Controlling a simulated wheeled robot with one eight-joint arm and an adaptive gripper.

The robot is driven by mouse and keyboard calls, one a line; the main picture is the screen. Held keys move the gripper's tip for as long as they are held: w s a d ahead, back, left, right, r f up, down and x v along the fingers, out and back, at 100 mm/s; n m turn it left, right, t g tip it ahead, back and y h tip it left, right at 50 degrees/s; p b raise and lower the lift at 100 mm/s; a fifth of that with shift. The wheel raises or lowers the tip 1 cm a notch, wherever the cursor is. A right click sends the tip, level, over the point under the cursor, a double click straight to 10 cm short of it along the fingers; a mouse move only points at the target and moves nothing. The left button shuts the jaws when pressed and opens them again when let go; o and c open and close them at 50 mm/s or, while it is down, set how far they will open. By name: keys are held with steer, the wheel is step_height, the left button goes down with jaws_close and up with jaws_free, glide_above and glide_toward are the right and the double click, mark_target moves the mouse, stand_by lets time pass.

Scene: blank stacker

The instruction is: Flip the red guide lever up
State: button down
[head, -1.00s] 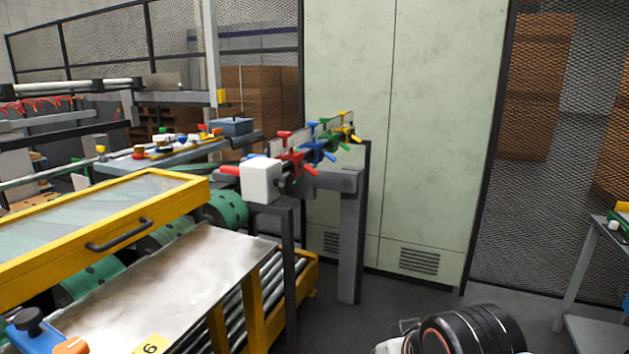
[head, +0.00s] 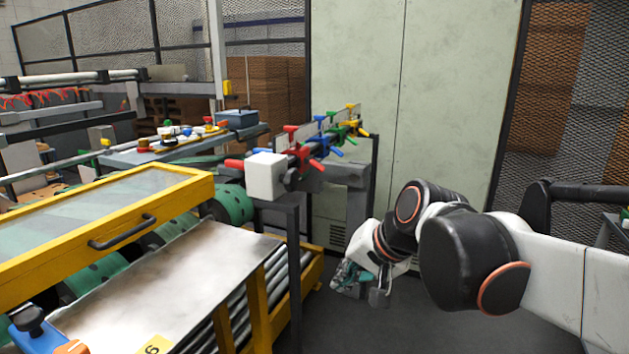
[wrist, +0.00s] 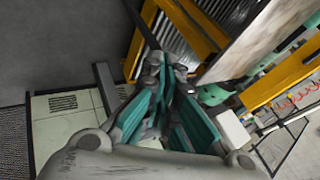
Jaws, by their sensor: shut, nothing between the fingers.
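A red guide lever (head: 300,153) sits on the rail at the front of a row of coloured levers, just behind a white block (head: 265,175). A red handle (head: 234,163) sticks out left of the block. Which way the red lever points is hard to tell at this size. My gripper (head: 362,283) is right of and below the rail, apart from the levers, beside the grey post. In the wrist view my gripper (wrist: 168,72) has its teal-padded fingers shut and empty. The white block shows there too (wrist: 233,129); the red lever cannot be made out.
Blue (head: 321,147), green and yellow (head: 352,127) levers follow close behind the red one. The yellow-framed machine (head: 150,205) with a metal sheet (head: 170,275) stands at left. A tall pale cabinet (head: 440,100) stands behind. Open floor lies below my arm.

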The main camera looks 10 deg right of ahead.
mark_target(316, 165)
steer(key=w+r+m+t+y+p, duration=0.1)
steer(key=w+r+m+y, duration=0.3)
steer(key=w, duration=1)
steer(key=w+f+m+y, duration=0.1)
steer(key=w+m+y, duration=0.35)
steer(key=w, duration=0.85)
steer(key=w+d+f+m+t+y+p, duration=0.1)
steer(key=w+d+f+m+t+y, duration=0.3)
steer(key=w+d+f+m, duration=0.3)
steer(key=w+d+m, duration=0.3)
steer(key=w+d, duration=0.2)
steer(key=w, duration=0.1)
steer(key=shift+w+d+f, duration=0.2)
steer(key=shift+w+d, duration=0.15)
steer(key=shift+m+y, duration=0.25)
steer(key=b+x, duration=0.3)
steer(key=x, duration=0.7)
steer(key=r, duration=0.1)
steer(key=d+r+b, duration=0.1)
steer(key=s+r, duration=0.1)
steer(key=shift+d+r, duration=0.25)
steer(key=shift+d, duration=0.05)
